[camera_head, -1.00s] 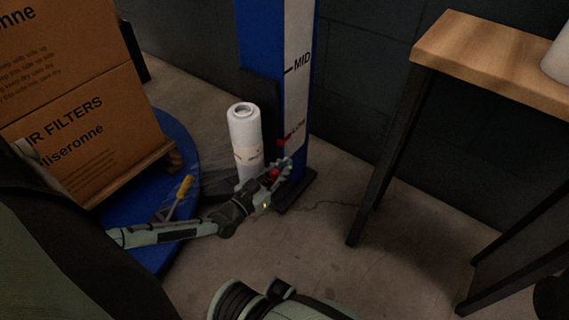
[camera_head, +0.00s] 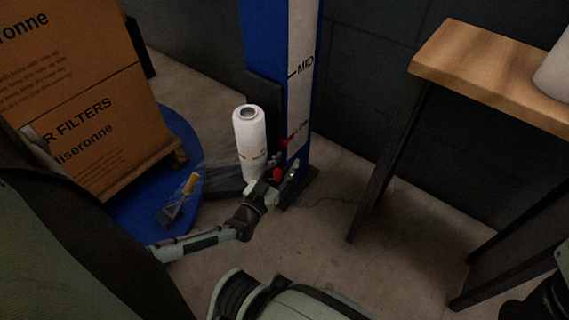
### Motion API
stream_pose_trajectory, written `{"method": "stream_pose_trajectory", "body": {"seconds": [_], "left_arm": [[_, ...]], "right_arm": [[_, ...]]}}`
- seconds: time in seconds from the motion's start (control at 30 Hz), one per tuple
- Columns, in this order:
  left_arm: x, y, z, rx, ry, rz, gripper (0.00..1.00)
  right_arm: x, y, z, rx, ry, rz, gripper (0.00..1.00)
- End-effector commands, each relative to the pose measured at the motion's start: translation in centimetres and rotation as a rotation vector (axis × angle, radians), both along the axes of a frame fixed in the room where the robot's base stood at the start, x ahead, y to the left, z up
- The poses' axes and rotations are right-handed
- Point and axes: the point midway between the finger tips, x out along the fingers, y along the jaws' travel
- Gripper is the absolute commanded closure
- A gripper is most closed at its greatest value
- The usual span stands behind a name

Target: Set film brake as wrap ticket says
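The white film roll (camera_head: 250,140) stands upright on its carriage beside the blue mast (camera_head: 267,50). A small red knob (camera_head: 278,174) shows low in front of the mast, to the right of the roll's foot. I cannot read any brake setting on it. My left gripper (camera_head: 279,178) is at the red knob, its fingers apart with the knob appearing between them. I cannot tell whether they touch it. The mast's white scale (camera_head: 301,90) reads MID, with a lower mark partly hidden near a red pointer (camera_head: 285,142). No wrap ticket is readable.
Cardboard filter boxes (camera_head: 85,120) stand on a pallet on a blue turntable (camera_head: 186,132). A wooden-topped table (camera_head: 470,65) stands at right. Bare floor lies between mast and table.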

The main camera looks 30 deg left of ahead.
Motion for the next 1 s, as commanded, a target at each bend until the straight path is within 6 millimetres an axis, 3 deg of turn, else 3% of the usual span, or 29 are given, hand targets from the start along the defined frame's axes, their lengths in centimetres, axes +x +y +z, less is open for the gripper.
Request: {"method": "stream_pose_trajectory", "body": {"seconds": [0.27,0.7,1.0], "left_arm": [[-1.0,-0.1,-0.1,0.0,0.003,0.0,0.61],[-9.6,-0.8,-0.1,0.0,0.003,0.0,0.61],[-12.0,-0.9,0.0,0.0,0.0,0.001,0.61]], "right_arm": [[0.1,0.0,0.0,-0.002,0.003,0.0,0.57],[0.0,0.0,0.0,-0.001,0.001,0.0,0.57],[0.0,0.0,0.0,-0.001,0.001,0.0,0.57]]}}
